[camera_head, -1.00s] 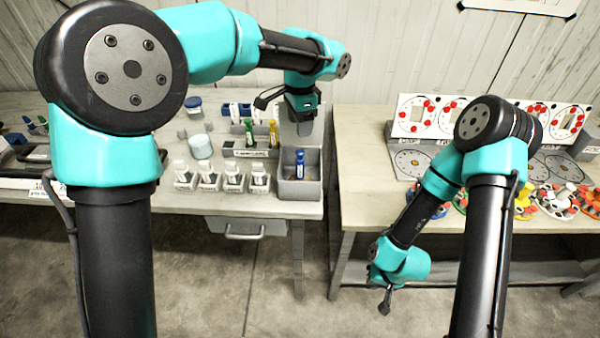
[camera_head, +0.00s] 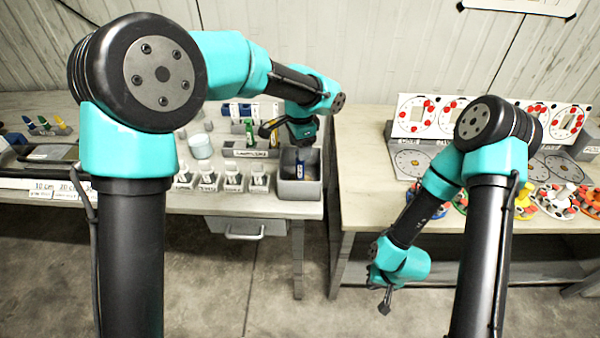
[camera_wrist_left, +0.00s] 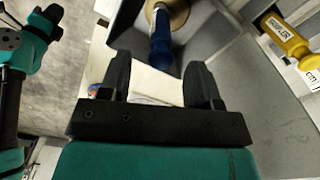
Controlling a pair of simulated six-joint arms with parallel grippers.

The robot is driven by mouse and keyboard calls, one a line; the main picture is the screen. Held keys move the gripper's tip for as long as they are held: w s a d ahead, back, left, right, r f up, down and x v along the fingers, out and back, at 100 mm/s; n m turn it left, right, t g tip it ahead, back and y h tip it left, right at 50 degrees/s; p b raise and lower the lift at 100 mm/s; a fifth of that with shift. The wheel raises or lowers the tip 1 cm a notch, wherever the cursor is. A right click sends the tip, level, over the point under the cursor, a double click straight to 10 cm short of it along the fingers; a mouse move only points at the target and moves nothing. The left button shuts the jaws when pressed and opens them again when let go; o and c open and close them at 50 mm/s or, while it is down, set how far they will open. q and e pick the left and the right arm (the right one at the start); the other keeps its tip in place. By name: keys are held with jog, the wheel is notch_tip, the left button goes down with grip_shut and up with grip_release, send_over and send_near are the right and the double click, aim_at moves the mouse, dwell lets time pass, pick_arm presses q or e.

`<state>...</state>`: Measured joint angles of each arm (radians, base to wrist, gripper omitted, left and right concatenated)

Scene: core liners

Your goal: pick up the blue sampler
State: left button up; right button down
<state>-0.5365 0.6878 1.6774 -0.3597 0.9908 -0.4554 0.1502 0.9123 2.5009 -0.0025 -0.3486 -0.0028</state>
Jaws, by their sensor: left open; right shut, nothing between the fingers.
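The blue sampler (camera_head: 300,170) stands in a grey bin (camera_head: 300,191) at the right end of the left table. In the left wrist view the blue sampler (camera_wrist_left: 161,48) has a blue handle and a tan round end, and lies just ahead of the fingers. My left gripper (camera_head: 301,146) is above the bin, pointing down. In the left wrist view its fingers (camera_wrist_left: 158,66) are apart with the handle lined up between their tips; whether they reach around it I cannot tell. My right gripper (camera_head: 385,302) hangs low before the right table, shut and empty.
A green one (camera_head: 249,132) stands in a rack left of my gripper. The bin walls surround the blue sampler.

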aim_at(300, 173)
pick_arm(q)
notch_tip(300, 173, down, 3)
jog(key=shift+f, duration=0.2)
dwell(0.4)
grip_shut()
dwell(0.3)
